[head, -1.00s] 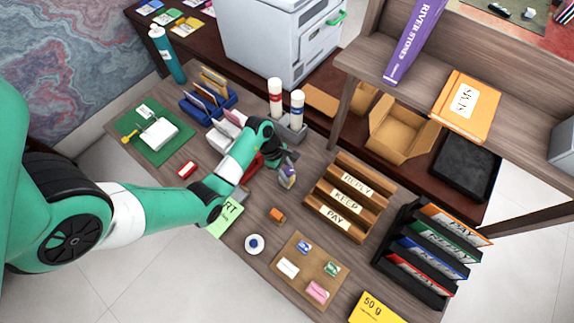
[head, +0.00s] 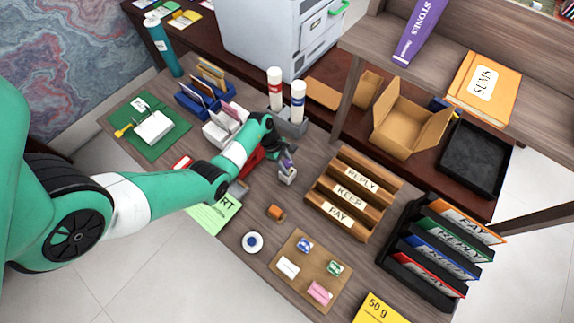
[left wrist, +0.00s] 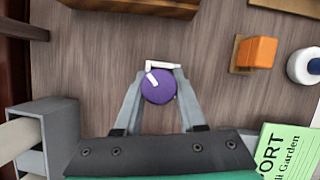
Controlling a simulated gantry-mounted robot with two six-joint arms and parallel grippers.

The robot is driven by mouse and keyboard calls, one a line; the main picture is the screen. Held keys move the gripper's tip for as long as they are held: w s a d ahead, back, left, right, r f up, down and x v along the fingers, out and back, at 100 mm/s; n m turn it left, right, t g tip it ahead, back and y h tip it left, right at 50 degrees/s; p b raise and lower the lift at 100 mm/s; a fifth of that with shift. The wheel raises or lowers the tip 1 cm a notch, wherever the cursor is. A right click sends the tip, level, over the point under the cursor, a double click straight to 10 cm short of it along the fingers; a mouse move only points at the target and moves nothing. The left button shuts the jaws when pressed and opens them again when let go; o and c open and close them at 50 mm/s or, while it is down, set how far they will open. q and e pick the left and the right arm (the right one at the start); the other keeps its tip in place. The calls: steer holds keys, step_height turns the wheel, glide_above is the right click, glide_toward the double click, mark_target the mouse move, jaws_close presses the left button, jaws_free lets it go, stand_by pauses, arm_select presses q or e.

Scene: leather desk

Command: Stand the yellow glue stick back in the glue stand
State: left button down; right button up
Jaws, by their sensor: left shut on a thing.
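The grey glue stand (head: 292,124) is on the desk near its back edge. It holds two white glue sticks, one with a red band (head: 275,88) and one with a blue band (head: 297,98). My left gripper (head: 284,160) is just in front of the stand. It is shut on a pale stick with a purple top (head: 287,174). In the left wrist view this round purple top (left wrist: 158,87) is between the fingertips, and the stand (left wrist: 50,112) is at lower left. I see no yellow on the held stick; most of its body is hidden. My right gripper is not in view.
A wooden REPLY/KEEP/PAY rack (head: 352,192) stands right of the gripper. An orange block (head: 276,212) and a small white round thing (head: 253,242) lie in front. A white card holder (head: 225,125) is left of the stand. Shelving overhangs the back right.

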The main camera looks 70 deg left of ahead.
arm_select(q)
steer(key=shift+f, duration=0.15)
steer(key=c, duration=0.5)
jaws_free()
steer(key=shift+r, duration=0.3)
steer(key=p+v, duration=0.4)
steer(key=v, duration=0.7)
steer(key=shift+s+a+r, duration=0.15)
steer(key=shift+s+r, duration=0.05)
steer(key=shift+r, duration=0.1)
